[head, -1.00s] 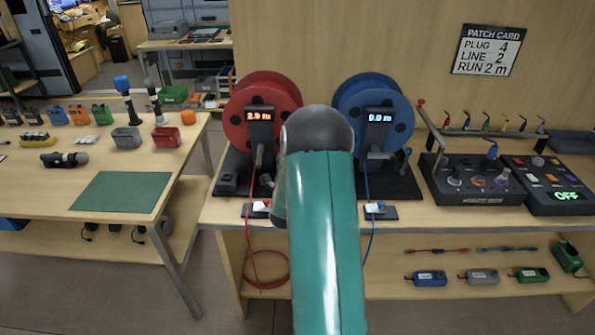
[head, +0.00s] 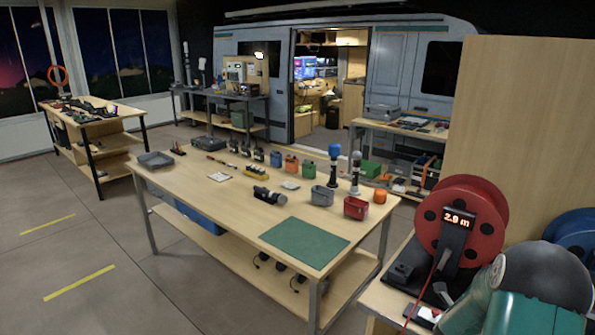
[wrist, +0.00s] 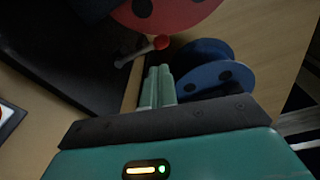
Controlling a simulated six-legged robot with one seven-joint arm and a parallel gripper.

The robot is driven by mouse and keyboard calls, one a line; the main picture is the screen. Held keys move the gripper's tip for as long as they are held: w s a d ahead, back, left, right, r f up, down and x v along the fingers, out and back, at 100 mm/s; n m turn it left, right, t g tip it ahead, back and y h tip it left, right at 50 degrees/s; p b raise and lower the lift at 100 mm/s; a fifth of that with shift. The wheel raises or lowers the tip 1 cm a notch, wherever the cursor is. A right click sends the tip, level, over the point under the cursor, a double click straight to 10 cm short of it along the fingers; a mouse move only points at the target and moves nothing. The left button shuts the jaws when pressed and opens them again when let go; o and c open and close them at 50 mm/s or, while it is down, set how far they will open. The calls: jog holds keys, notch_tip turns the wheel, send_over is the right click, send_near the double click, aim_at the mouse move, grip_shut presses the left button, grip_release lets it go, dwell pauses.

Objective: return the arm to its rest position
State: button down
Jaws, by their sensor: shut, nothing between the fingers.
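My gripper (wrist: 157,88) shows in the wrist view with its two pale green fingers together and nothing between them. Beyond the fingertips are the red reel (wrist: 165,12) and the blue reel (wrist: 205,72); I see no contact with either. In the head view my arm (head: 535,285) fills the lower right corner, with its dark rounded joint and green link in front of the bench. The red reel (head: 462,215) stands behind my arm with a display reading 2.9 m.
The blue reel (head: 575,238) is cut by the right edge. A wooden table (head: 220,215) holds a green mat (head: 304,247), small bins and a microphone. A van (head: 400,75) with an open door stands behind. Open floor (head: 100,250) lies at the left.

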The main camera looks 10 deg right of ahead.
jog(key=w+a+r+n+t+y, duration=0.2)
jog(key=w+a+r+n+y, duration=0.3)
jog(key=a+r+n, duration=0.55)
jog(key=s+a+r+n+y, duration=0.1)
jog(key=a+r+n+y, duration=0.15)
jog(key=a, duration=0.55)
jog(key=s+a+r+n+y, duration=0.2)
jog(key=a+n+y, duration=0.1)
jog(key=a, duration=0.5)
jog(key=s+a+r+n+g+y, duration=0.3)
jog(key=s+a+n, duration=0.5)
jog(key=s+a, duration=0.25)
jog(key=s+a+n+g, duration=0.1)
jog(key=s+a+n, duration=0.2)
jog(key=s, duration=0.4)
jog(key=s+a+n+g, duration=0.2)
jog(key=s+a+n, duration=0.1)
jog(key=s, duration=0.5)
jog(key=shift+a+n+y, duration=0.35)
jog(key=shift+n, duration=0.55)
